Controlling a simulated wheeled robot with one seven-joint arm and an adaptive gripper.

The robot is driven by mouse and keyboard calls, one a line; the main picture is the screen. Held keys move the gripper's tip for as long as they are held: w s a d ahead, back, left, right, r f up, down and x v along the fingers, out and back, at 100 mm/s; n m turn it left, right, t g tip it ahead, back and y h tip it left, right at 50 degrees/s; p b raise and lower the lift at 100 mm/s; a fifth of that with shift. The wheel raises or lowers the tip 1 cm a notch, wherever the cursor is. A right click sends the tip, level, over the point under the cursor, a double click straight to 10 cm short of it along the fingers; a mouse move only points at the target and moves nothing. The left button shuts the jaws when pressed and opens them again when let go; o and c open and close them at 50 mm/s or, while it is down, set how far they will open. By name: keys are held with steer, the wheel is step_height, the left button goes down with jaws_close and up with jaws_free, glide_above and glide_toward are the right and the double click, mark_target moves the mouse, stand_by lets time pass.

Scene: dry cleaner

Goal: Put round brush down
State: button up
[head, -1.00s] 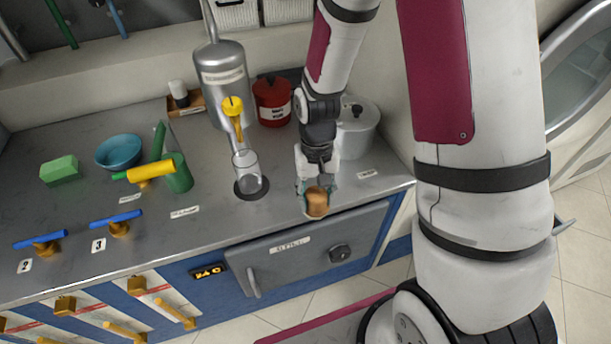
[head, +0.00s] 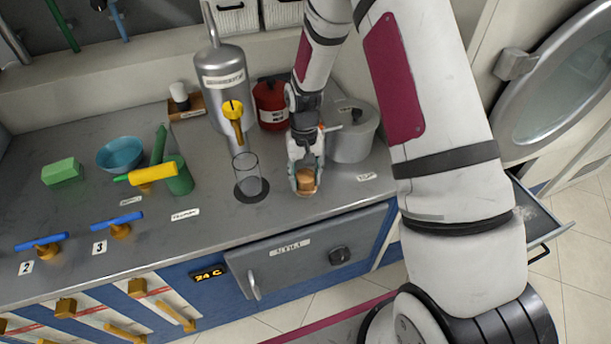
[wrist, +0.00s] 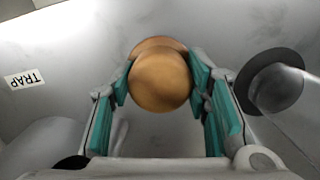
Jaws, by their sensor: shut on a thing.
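The round brush (head: 307,181) has a tan-brown round body. It is between the fingers of my gripper (head: 306,176), low over the grey steel counter, right of the glass cylinder. In the wrist view the brush (wrist: 160,78) fills the space between the teal finger pads of my gripper (wrist: 165,85), which are shut on it. I cannot tell for sure whether its underside touches the counter.
The clear glass cylinder (head: 247,174) stands on a dark disc close left of my gripper. A grey lidded pot (head: 354,138) and a red can (head: 270,104) stand behind. The counter's front edge is close in front. Bare counter lies around the brush.

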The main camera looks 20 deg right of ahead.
mark_target(305, 171)
steer(key=o, duration=1.3)
steer(key=shift+f, duration=0.1)
step_height(305, 171, up, 12)
steer(key=w+b, duration=0.1)
steer(key=s+r+n+t, duration=0.1)
steer(key=s+r, duration=0.4)
steer(key=r, duration=0.3)
steer(key=s+r+t, duration=0.2)
steer(key=s+r, duration=0.3)
steer(key=r, duration=0.3)
steer(key=shift+s+d+r+n+t, duration=0.15)
steer(key=shift+s+r+t, duration=0.55)
steer(key=shift+s, duration=2)
steer(key=shift+s+r+n+t, duration=0.3)
steer(key=shift+s+r, duration=0.75)
steer(key=shift+s, duration=1.7)
steer(key=shift+s+d+r+n+t, duration=0.15)
steer(key=shift+s+r+t, duration=0.55)
steer(key=shift+s, duration=2)
